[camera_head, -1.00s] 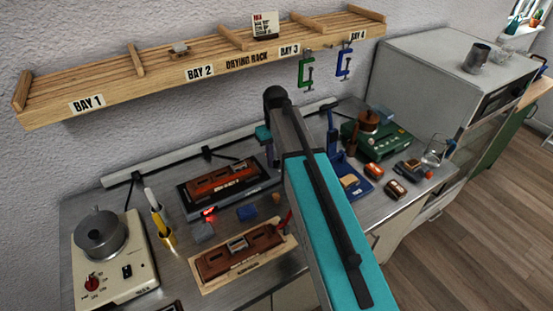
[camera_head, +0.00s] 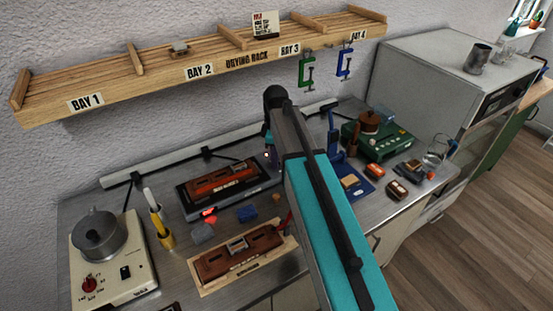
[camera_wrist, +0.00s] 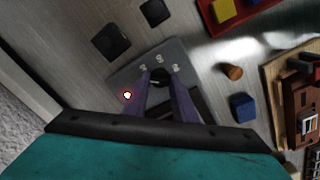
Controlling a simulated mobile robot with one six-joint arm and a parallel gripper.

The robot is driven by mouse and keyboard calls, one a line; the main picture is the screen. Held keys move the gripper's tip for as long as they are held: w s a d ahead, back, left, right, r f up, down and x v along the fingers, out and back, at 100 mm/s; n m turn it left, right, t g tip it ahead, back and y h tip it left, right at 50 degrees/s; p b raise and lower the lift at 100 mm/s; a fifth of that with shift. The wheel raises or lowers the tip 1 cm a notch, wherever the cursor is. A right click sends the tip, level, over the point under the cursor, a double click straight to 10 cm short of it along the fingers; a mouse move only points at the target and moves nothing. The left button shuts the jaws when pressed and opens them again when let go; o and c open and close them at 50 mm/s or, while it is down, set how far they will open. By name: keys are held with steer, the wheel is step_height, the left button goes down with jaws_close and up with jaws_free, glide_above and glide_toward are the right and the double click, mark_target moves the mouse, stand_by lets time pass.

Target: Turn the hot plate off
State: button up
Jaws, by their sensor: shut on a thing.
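In the wrist view my gripper (camera_wrist: 159,84) has its two purple fingers closed around a small dark knob (camera_wrist: 159,74). The knob stands on a grey panel (camera_wrist: 178,56) with white marks in an arc beside it. A small light (camera_wrist: 127,95) glows on the panel. In the head view my gripper (camera_head: 269,152) is at the right end of a dark flat appliance (camera_head: 187,203), which carries a red-brown block (camera_head: 222,180). The panel seems to belong to this appliance. My arm hides part of it, and the knob's pointer direction is unclear.
A cream box (camera_head: 135,285) with a metal pot (camera_head: 98,235) and red knob stands at the left. A blue block (camera_head: 247,213), cork (camera_head: 277,198) and wooden board (camera_head: 205,285) with a brown part lie in front. A drying rack (camera_head: 130,93) hangs above.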

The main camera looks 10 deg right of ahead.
steer(key=n, duration=0.4)
steer(key=shift+w+n, duration=0.1)
steer(key=shift+n, duration=1.8)
steer(key=o, duration=1)
steer(key=shift+o, duration=0.2)
steer(key=shift+r, duration=0.15)
step_height(320, 180, up, 14)
steer(key=b, duration=0.4)
steer(key=shift+f, duration=0.2)
